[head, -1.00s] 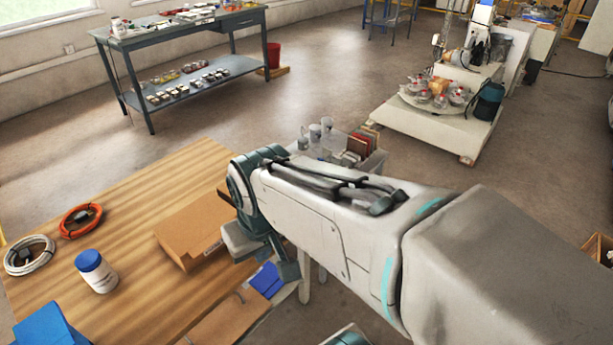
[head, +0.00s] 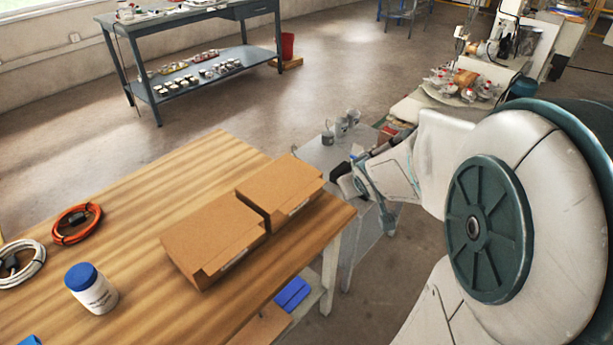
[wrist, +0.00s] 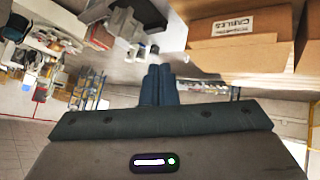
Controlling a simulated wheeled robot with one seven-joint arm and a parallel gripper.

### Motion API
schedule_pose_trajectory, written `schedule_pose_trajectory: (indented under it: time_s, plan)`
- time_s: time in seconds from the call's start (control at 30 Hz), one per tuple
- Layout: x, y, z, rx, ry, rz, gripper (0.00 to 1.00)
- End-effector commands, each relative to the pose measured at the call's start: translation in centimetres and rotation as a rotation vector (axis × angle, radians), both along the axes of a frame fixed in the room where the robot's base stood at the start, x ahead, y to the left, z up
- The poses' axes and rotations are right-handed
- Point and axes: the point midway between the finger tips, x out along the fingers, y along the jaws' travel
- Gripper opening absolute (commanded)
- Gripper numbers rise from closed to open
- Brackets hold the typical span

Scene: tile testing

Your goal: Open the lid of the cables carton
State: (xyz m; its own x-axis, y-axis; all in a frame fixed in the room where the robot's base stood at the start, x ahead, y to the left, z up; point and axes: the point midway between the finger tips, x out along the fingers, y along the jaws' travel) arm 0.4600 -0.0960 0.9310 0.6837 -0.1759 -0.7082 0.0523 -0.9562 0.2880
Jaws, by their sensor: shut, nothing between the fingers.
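Two closed brown cartons sit on the wooden table in the head view, a nearer one (head: 210,240) and a farther one (head: 280,190) close together. In the wrist view, a carton (wrist: 232,55) with a label reading CABLES shows at the upper right. I cannot tell for sure which of the two in the head view it is. My gripper (wrist: 158,75) has its fingers together and empty, below and left of the labelled carton in the wrist picture, not touching it. In the head view my wrist is right of the table, clear of both cartons.
The wooden table (head: 140,215) also holds an orange cable coil (head: 76,224), a white cable coil (head: 20,262) and a blue-lidded jar (head: 92,288). A blue item (head: 292,293) lies below the table's right edge. A grey bench (head: 200,20) stands farther back.

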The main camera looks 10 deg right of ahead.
Motion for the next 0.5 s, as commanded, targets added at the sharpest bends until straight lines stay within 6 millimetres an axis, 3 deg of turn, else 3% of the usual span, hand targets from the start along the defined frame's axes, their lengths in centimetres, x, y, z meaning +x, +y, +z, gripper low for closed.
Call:
schedule_pose_trajectory:
  time_s: [0.03, 0.2, 0.4, 0.5]
  plan:
    - [1.3, -0.5, -3.0, 0.000, -0.034, 0.039, 0.00]
    - [4.8, 0.1, -8.4, 0.055, -0.167, 0.228, 0.00]
    - [5.9, 2.3, -14.0, 0.224, -0.297, 0.449, 0.00]
    - [5.5, 3.3, -15.7, 0.317, -0.345, 0.532, 0.00]
